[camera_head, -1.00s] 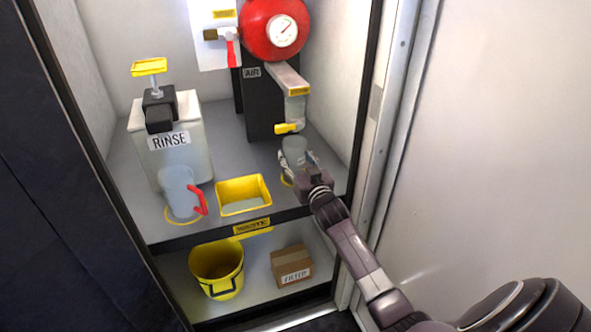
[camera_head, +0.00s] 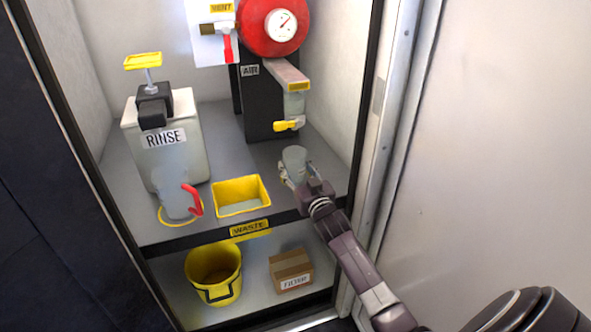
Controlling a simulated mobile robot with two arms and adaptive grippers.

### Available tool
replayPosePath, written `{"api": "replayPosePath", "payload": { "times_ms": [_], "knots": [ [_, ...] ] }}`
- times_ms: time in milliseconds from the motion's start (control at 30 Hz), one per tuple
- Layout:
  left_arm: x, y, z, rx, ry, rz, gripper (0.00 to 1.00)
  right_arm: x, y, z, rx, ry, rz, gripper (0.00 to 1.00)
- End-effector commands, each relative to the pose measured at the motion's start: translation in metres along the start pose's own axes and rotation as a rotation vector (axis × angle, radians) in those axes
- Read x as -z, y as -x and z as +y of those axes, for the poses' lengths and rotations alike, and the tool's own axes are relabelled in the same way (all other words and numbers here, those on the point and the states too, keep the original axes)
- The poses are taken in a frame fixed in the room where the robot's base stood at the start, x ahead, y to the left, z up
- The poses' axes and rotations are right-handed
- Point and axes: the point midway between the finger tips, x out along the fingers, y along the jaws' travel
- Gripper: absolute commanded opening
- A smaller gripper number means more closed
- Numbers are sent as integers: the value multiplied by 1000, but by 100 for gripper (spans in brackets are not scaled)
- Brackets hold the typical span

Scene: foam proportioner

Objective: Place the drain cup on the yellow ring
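The drain cup (camera_head: 295,157), a clear greyish cup, stands upright at the right of the upper shelf, below the yellow-handled tap. My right gripper (camera_head: 293,173) has its fingers around the cup's sides, shut on it as far as I can see. The cup looks at or very near the shelf surface. The yellow ring at this spot is hidden by the cup and gripper, so I cannot tell how well they line up. My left gripper is not in view.
A clear jug with a red handle (camera_head: 179,193) stands on another yellow ring (camera_head: 166,222) at the left. A yellow waste bin (camera_head: 262,207) sits between jug and cup. The tap (camera_head: 289,125) hangs just above the cup. The cabinet's right wall is close to my arm.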

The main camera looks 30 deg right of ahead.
Motion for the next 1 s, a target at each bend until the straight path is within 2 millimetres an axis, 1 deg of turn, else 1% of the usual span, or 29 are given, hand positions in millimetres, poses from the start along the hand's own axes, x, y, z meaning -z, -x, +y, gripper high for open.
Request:
{"api": "replayPosePath", "payload": {
  "times_ms": [233,367,400,500,567,800,900,1000],
  "knots": [
    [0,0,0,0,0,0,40,1,0,0,0,0,2,19],
    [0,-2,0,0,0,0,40,-3,0,0,0,0,1,19],
    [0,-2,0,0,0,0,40,-3,0,0,0,0,0,45],
    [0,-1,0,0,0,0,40,-3,0,0,0,0,0,56],
    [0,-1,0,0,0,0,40,-3,0,0,0,0,0,62],
    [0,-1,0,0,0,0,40,-2,0,0,0,0,0,62],
    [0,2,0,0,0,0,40,3,0,0,0,1,2,62],
    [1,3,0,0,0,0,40,1,10,0,1,0,-1,62]
  ]
}}
